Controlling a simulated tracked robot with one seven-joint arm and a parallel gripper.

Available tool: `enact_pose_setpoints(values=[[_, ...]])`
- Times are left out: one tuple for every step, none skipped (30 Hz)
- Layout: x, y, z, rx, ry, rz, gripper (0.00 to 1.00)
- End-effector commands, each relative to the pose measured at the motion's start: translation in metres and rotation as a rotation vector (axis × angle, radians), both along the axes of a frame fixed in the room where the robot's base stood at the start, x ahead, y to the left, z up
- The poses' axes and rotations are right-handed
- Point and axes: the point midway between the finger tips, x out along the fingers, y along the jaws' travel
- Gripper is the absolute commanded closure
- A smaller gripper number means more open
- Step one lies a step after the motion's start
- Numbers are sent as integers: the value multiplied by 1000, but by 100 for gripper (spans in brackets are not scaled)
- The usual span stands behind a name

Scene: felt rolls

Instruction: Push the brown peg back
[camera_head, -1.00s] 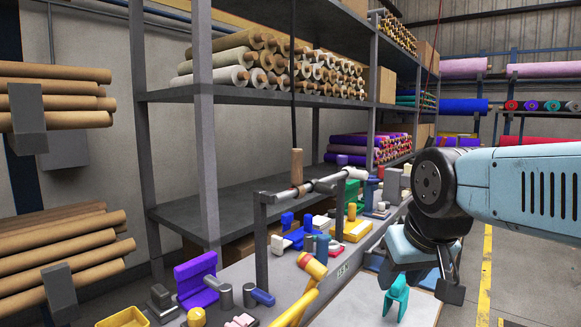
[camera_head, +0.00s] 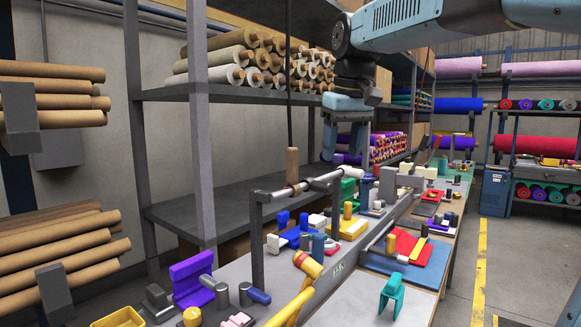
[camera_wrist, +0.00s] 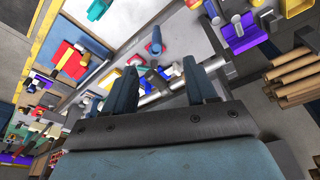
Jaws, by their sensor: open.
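A small brown peg (camera_head: 391,243) stands at the left side of a red and blue plate (camera_head: 420,255) on the bench in the head view. It is too small for me to tell how far it sticks out. A larger brown wooden handle (camera_head: 292,166) hangs on a dark cord above the left end of the metal rail (camera_head: 325,183). My gripper (camera_head: 342,152) is up above the far part of the bench, pointing down, clear of the peg. In the wrist view my two fingers (camera_wrist: 160,68) are apart with nothing held between them, and the red and blue plate (camera_wrist: 68,58) lies to their left.
The grey metal rail stands on posts along the bench. A purple bracket (camera_head: 192,280), a yellow handle (camera_head: 290,305) and a teal clip (camera_head: 391,297) are in front. Shelves of fabric rolls (camera_head: 235,62) stand behind. The floor at the right (camera_head: 520,260) is clear.

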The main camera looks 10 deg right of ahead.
Motion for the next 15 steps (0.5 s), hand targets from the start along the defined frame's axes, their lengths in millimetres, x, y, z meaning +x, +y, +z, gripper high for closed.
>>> enact_pose_setpoints(values=[[16, 8, 10, -6, 20, 24, 44], [24, 12, 16, -10, 32, 37, 44], [34, 18, 24, -14, 48, 55, 44], [41, 22, 29, -18, 60, 69, 44], [48, 27, 33, -23, 73, 83, 44], [57, 33, 40, -27, 88, 100, 44], [64, 38, 44, -31, 99, 113, 44], [71, 42, 48, -36, 110, 126, 44], [79, 49, 53, -41, 126, 144, 44], [85, 53, 56, -45, 136, 155, 44], [90, 57, 59, -49, 145, 165, 44], [96, 63, 63, -54, 158, 180, 44], [100, 67, 65, -57, 166, 190, 44], [104, 70, 67, -60, 173, 200, 44], [109, 74, 69, -64, 182, 208, 44]])
